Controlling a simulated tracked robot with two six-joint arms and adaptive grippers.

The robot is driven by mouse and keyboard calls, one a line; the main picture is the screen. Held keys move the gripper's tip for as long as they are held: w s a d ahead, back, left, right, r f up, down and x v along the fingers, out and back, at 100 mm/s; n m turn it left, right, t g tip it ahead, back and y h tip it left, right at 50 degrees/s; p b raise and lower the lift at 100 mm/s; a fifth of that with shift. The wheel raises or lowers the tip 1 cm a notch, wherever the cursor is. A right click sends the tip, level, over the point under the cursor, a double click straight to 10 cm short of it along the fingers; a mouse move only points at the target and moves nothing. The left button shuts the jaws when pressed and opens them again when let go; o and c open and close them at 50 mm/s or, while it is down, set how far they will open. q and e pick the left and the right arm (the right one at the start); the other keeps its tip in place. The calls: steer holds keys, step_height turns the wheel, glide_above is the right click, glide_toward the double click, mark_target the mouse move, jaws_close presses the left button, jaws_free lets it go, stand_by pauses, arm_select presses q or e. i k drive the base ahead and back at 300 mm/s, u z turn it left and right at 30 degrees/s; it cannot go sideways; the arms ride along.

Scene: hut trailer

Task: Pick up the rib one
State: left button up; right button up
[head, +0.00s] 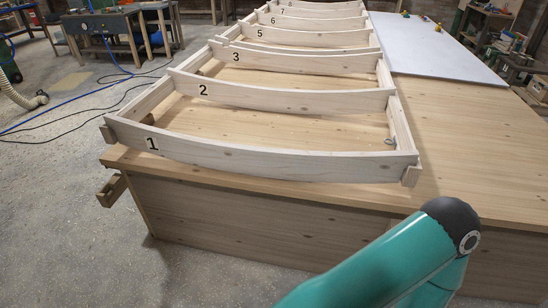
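Rib one (262,158) is a long, pale, curved wooden board marked "1". It stands on edge at the near end of a wooden frame, near the front edge of the big wooden table (462,160). Its ends meet the frame's side rails (398,120). Rib two (285,98), marked "2", and rib three (300,62), marked "3", stand behind it. A teal arm link of mine comes in at the lower right, below the table's top. Neither of my grippers is in view.
More numbered ribs (315,38) continue toward the back. A white panel (430,45) lies on the table at the back right. Cables (75,108) lie on the concrete floor at left.

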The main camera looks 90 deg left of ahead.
mark_target(386, 167)
steer(key=z, duration=0.8)
steer(key=i, duration=0.15)
steer(key=u, duration=2.55)
steer(key=i, duration=0.3)
steer(key=u, duration=1.8)
steer(key=k, duration=0.6)
steer(key=u, duration=0.45)
steer(key=i, duration=1.45)
steer(key=z, duration=0.3)
